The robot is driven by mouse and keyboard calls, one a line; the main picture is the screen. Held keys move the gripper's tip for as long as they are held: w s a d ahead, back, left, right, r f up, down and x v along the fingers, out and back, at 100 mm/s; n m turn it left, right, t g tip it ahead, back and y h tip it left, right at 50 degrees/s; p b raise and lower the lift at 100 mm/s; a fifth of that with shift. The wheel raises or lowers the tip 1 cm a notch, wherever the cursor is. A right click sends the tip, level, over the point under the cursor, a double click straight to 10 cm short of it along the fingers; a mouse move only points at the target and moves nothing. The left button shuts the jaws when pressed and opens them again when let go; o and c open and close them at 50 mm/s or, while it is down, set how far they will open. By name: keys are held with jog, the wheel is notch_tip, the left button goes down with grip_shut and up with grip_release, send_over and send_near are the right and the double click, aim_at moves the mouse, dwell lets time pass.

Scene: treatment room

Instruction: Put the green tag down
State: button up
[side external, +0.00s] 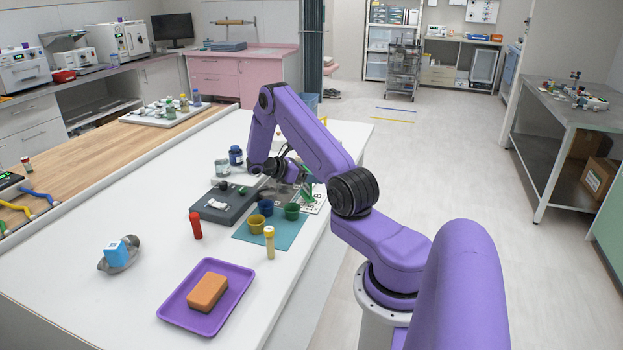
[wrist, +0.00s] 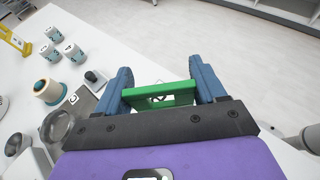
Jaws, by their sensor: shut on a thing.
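The green tag (wrist: 160,97) is a flat green bar with a dark and white mark on it. In the wrist view it sits between the two blue fingers of my gripper (wrist: 163,88), which are shut on it. In the side view my gripper (side external: 303,180) is over the far right part of the white table, and a bit of the green tag (side external: 306,192) shows below it. A white card with black marks (side external: 314,203) lies by the tag there. I cannot tell whether the tag touches the table or the card.
A grey tray (side external: 222,207) and a teal mat (side external: 252,235) with yellow and green cups lie left of my gripper. A blue-capped jar (side external: 236,155) stands behind. A purple tray (side external: 178,313) with an orange sponge is nearer. The table's right edge is close to my gripper.

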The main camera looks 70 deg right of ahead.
jog(key=shift+f, duration=0.7)
jog(key=shift+f, duration=0.1)
jog(key=o, duration=1)
